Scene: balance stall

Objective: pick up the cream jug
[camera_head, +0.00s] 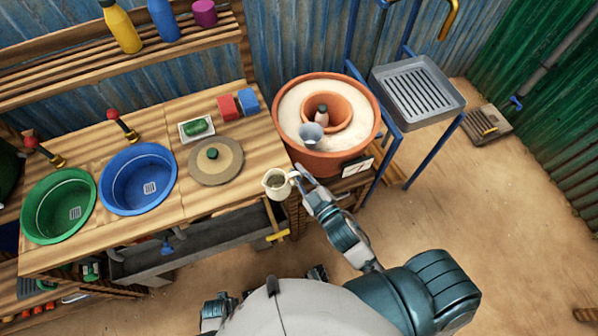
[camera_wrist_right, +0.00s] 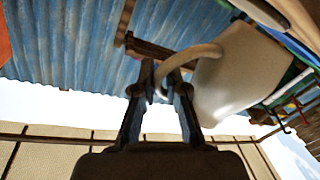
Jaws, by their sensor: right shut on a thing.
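The cream jug (camera_head: 277,184) is at the front right corner of the wooden counter in the head view, with its handle toward my right gripper (camera_head: 299,176). In the right wrist view the jug (camera_wrist_right: 232,75) fills the upper right, and its curved handle passes between the fingers of my right gripper (camera_wrist_right: 167,80). The right gripper is shut on the jug's handle. Whether the jug's base touches the counter is hard to tell. My left gripper cannot be made out in the head view.
Left of the jug are a round board (camera_head: 216,172), a blue basin (camera_head: 138,190) and a green basin (camera_head: 58,215). A large terracotta pot (camera_head: 326,158) stands just behind the jug on the right. A grey trough (camera_head: 190,248) runs below the counter front.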

